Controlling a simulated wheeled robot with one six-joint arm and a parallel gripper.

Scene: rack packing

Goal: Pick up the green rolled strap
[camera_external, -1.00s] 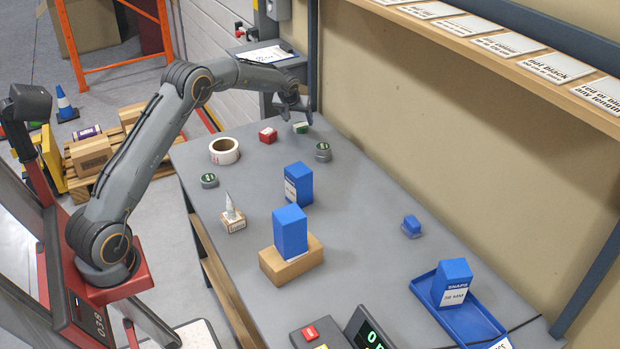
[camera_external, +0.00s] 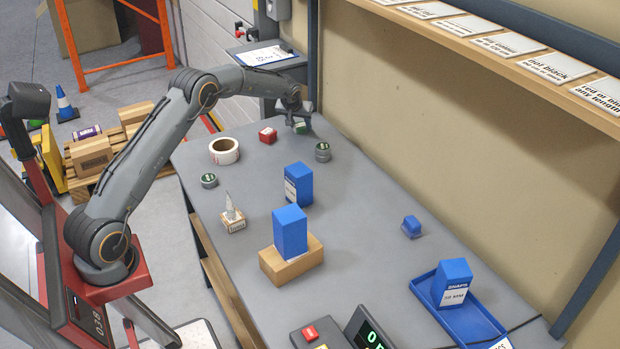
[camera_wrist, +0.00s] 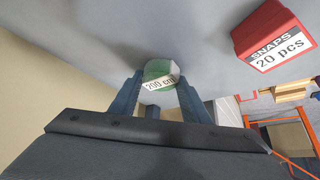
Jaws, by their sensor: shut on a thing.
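The green rolled strap (camera_wrist: 156,69), with a white label reading 200 cm, is between the fingertips of my gripper (camera_wrist: 158,83) in the wrist view. The gripper is shut on it, one finger on each side. In the external view my gripper (camera_external: 297,119) is low at the far end of the grey table, and a bit of the green strap (camera_external: 301,128) shows under it. I cannot tell whether the strap touches the table.
A red SNAPS box (camera_wrist: 272,36) sits close beside the strap; the external view shows it too (camera_external: 268,135). The wall is close behind.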

